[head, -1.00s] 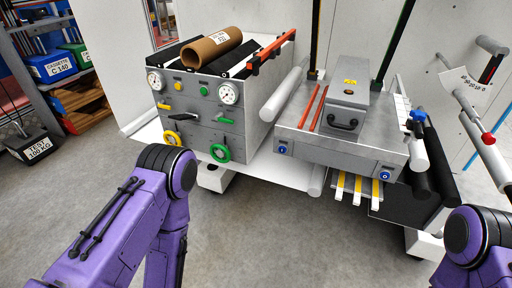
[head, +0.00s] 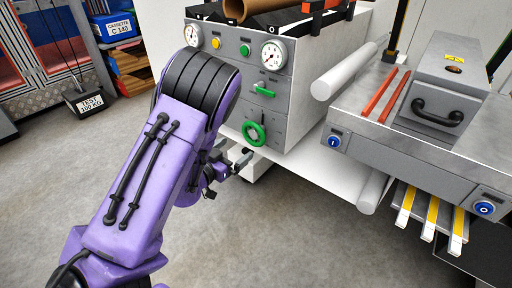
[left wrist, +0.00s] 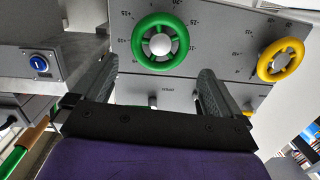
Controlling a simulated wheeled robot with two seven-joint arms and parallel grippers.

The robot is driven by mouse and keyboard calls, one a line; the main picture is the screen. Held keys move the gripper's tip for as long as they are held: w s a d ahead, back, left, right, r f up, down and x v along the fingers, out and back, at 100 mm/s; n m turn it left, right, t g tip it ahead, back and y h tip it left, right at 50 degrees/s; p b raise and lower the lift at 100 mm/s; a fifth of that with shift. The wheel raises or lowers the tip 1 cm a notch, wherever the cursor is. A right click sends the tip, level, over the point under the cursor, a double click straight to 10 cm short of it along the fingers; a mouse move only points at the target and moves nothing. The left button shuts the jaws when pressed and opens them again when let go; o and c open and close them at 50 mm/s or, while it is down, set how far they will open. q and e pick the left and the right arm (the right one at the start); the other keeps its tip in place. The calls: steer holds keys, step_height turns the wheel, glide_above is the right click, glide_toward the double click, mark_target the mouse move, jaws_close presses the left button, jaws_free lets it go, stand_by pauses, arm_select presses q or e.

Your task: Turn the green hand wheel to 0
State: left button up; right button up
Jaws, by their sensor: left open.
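The green hand wheel (head: 254,133) is on the lower front of the grey cabinet (head: 286,97). In the left wrist view the green wheel (left wrist: 160,42) is at the top centre, with a pale hub and numbered scale marks around it. My left gripper (head: 240,162) is open and empty, just below the wheel in the head view. In the wrist view its fingers (left wrist: 158,88) are spread below the wheel's rim, apart from it. Where the wheel points on its scale cannot be told. My right gripper is out of view.
A yellow hand wheel (left wrist: 281,60) is beside the green one; my left arm hides it in the head view. A green handle (head: 264,90) and two gauges are above. The grey machine (head: 410,140) with blue knobs stands at right. Floor in front is clear.

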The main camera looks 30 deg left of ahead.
mark_target(254, 127)
arm_select(q)
steer(key=shift+m+t+h, duration=0.5)
steer(key=w, duration=0.3)
steer(key=w+r, duration=0.1)
steer(key=w, duration=0.3)
steer(key=w+r+b, duration=0.1)
steer(key=w, duration=0.3)
steer(key=shift+w+d+r, duration=0.1)
steer(key=shift+d+r, duration=0.1)
steer(key=shift+r, duration=0.05)
steer(key=c, duration=0.7)
steer(key=shift+a+r+n+p, duration=0.15)
steer(key=shift+n+p, duration=0.25)
steer(key=shift+p, duration=0.45)
steer(key=shift+f, duration=0.2)
steer(key=o, duration=0.7)
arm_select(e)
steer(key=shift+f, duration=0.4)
